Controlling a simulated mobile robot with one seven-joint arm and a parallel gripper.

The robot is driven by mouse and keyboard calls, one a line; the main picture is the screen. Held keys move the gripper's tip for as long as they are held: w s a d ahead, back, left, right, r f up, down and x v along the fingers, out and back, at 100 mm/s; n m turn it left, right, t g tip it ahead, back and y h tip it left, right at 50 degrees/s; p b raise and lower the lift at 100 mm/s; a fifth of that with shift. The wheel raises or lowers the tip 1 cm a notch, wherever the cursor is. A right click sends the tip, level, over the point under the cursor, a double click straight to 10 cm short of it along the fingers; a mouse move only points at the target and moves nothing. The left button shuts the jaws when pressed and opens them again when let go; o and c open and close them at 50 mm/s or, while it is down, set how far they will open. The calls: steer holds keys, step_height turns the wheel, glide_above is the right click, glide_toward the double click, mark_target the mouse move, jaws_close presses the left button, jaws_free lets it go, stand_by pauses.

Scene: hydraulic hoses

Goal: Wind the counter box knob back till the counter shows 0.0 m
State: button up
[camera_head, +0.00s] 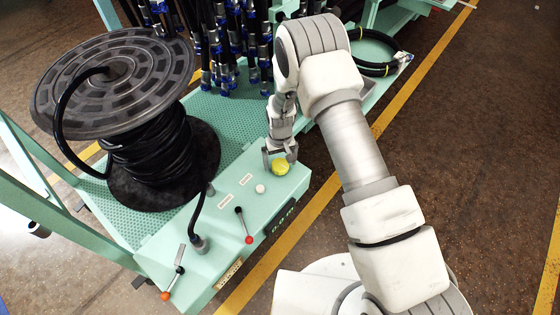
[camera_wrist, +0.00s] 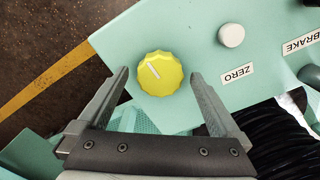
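The yellow knob (camera_head: 281,167) is on the top of the green counter box (camera_head: 262,210), near its far right corner. In the wrist view the scalloped knob (camera_wrist: 160,73) has a white pointer line slanting to the upper left. My gripper (camera_head: 279,156) is open above the knob. In the wrist view my gripper's fingers (camera_wrist: 159,78) stand on either side of the knob with a gap at each side; I cannot tell its height above it. The counter display (camera_head: 283,217) on the box's front face is small and dark; its digits look like 0.0 m, but are hard to read.
A white button (camera_head: 260,188) labelled ZERO sits beside the knob; it also shows in the wrist view (camera_wrist: 231,35). A hose reel (camera_head: 118,85) is at the left and hanging hoses (camera_head: 225,40) are behind.

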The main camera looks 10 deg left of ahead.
mark_target(280, 164)
step_height(280, 164, up, 17)
steer(key=p, duration=0.4)
steer(key=shift+r+p, duration=0.2)
steer(key=shift+p, duration=0.15)
